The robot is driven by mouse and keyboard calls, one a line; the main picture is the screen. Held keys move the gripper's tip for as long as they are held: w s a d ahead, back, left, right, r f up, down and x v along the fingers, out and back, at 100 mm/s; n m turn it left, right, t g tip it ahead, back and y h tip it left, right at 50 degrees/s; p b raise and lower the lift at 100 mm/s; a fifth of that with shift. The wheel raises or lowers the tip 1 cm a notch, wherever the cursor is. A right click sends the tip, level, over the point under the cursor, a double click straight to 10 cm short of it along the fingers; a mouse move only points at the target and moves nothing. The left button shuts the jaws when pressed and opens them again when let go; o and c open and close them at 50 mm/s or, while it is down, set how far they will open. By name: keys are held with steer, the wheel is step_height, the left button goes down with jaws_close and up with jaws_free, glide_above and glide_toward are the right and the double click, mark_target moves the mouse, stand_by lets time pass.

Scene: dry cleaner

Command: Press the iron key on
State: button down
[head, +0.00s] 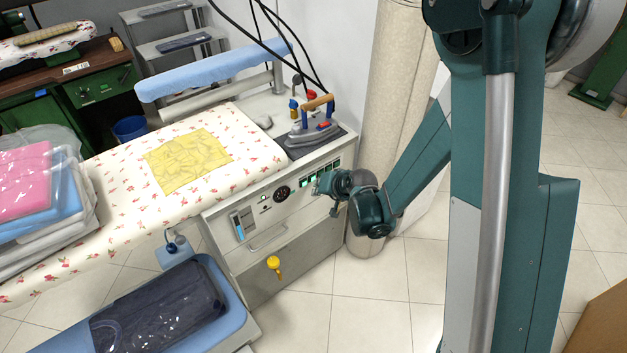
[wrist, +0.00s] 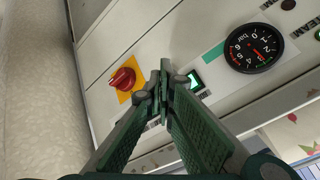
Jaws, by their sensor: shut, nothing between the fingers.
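The control panel (head: 262,222) is on the pale front of the ironing station. A row of small green-lit keys (head: 306,182) runs along its upper right in the head view. My gripper (head: 317,186) is at this row, its fingers shut and empty. In the wrist view my fingertips (wrist: 161,92) point at the panel, between a lit key (wrist: 195,81) and a red knob on a yellow plate (wrist: 123,78). They hide part of the panel, perhaps other keys. I cannot read the key labels, nor tell whether the tips touch the panel.
A pressure gauge (wrist: 254,48) sits beside the lit key. The iron (head: 312,131) rests on a dark pad on top of the station. A yellow cloth (head: 187,160) lies on the flowered board (head: 125,192). A beige column (head: 388,90) stands close behind my gripper.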

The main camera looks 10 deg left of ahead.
steer(key=shift+s+d, duration=0.15)
stand_by(0.3)
steer(key=shift+s+d, duration=2)
steer(key=shift+s, duration=0.05)
steer(key=c, duration=3.1)
jaws_free()
steer(key=shift+c, duration=0.2)
